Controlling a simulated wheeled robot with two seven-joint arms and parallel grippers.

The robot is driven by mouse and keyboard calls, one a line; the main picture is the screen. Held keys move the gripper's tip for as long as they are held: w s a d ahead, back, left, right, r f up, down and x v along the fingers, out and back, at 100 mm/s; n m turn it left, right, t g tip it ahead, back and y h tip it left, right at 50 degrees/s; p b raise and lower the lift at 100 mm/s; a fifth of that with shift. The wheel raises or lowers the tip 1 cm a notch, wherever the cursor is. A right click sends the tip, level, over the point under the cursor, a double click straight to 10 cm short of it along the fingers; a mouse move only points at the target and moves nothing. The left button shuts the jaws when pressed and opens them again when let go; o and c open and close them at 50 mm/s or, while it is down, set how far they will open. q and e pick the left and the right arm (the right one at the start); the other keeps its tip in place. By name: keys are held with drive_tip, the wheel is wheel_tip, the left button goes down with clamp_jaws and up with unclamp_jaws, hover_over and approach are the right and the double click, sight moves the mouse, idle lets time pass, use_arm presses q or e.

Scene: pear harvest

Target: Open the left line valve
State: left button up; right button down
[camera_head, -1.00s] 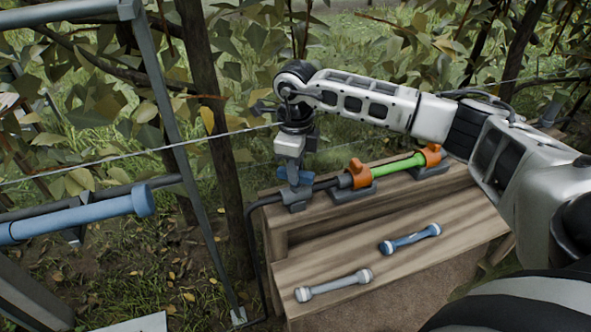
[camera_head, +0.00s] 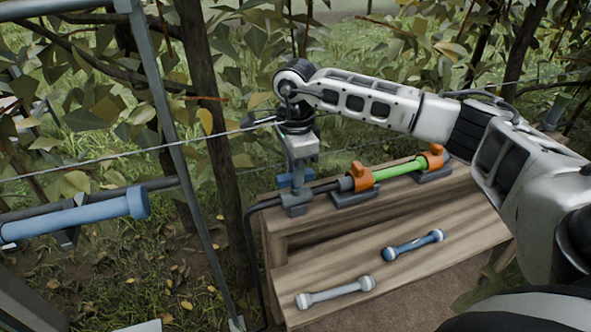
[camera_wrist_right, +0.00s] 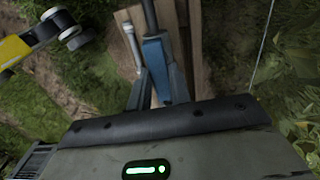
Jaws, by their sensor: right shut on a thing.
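The left line valve (camera_head: 296,203) is a grey body with a blue handle (camera_head: 285,181), at the left end of the pipe line on the wooden bench. My right gripper (camera_head: 297,170) comes down from above and is shut on the blue handle, covering part of it. In the right wrist view, the blue handle (camera_wrist_right: 154,52) shows beyond the gripper's jaws (camera_wrist_right: 156,88). The handle's exact angle to the pipe is hard to tell. My left gripper is not in view.
Right of the valve, a green filter tube (camera_head: 398,168) sits between two orange-topped fittings (camera_head: 361,178). A blue cartridge (camera_head: 412,245) and a grey cartridge (camera_head: 335,292) lie on the lower shelf (camera_head: 440,270). A metal post (camera_head: 180,150), a trunk and a wire are near the arm.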

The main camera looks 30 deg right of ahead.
drive_tip(key=shift+r, duration=0.1)
idle(0.3)
drive_tip(key=c, duration=1.3)
unclamp_jaws()
wheel_tip(320, 180, up, 16)
drive_tip(key=shift+f+p, duration=0.1)
drive_tip(key=shift+p, duration=0.25)
